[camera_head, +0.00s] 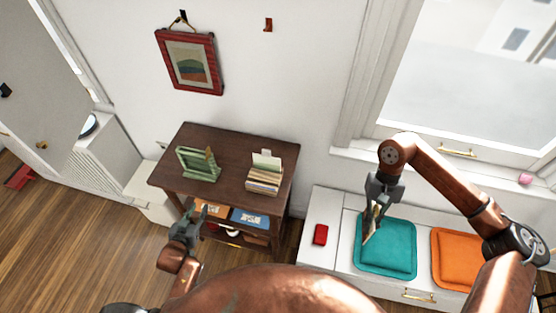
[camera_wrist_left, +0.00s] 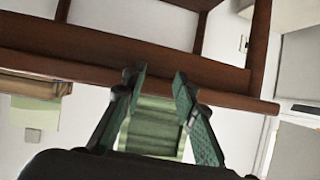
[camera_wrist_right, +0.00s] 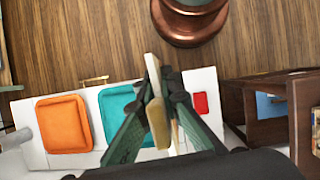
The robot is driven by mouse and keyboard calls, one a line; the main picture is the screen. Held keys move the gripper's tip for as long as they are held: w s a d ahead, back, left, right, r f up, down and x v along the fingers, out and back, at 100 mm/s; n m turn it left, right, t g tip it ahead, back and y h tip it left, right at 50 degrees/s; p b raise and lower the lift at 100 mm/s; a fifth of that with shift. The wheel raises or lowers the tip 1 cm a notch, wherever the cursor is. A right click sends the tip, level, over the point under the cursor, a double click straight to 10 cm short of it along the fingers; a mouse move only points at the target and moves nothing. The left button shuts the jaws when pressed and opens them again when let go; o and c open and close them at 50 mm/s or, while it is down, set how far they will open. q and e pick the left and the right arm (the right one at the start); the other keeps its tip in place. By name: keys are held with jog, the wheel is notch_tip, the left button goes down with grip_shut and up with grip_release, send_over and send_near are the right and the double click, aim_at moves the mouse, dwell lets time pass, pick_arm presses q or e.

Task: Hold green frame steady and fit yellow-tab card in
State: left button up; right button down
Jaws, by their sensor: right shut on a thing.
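The green frame (camera_head: 198,165) stands on the left part of a dark wooden table. It also shows between my left fingers in the left wrist view (camera_wrist_left: 152,128). My left gripper (camera_head: 192,216) is open and empty, in front of the table's near left side and apart from the frame. My right gripper (camera_head: 374,207) is shut on a thin cream-tan card (camera_head: 369,223), held above the teal cushion. The card shows edge-on between the fingers in the right wrist view (camera_wrist_right: 157,118). I cannot make out a yellow tab on it.
The dark table (camera_head: 232,150) also bears a stack of cards or books (camera_head: 264,180) with a pale card upright behind. A teal cushion (camera_head: 387,250), an orange cushion (camera_head: 459,256) and a red box (camera_head: 320,234) lie on the white window bench. The tabletop between frame and stack is clear.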

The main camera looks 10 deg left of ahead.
aim_at(206, 153)
pick_arm(q)
jog(key=w+d+r+m+t+h, duration=0.1)
jog(key=w+r+t, duration=0.15)
jog(key=r, duration=0.75)
jog(key=w+d+r+t+h, duration=0.1)
jog(key=r+t, duration=0.2)
jog(key=r, duration=0.7)
jog(key=w, duration=0.8)
jog(key=w+d, duration=0.1)
jog(key=w, duration=0.3)
jog(key=shift+w+d+f+b, duration=0.1)
jog(key=shift+w+f+b, duration=0.05)
jog(key=shift+b, duration=0.2)
jog(key=shift+c, duration=0.4)
grip_shut()
jog(key=shift+o, duration=0.3)
grip_release()
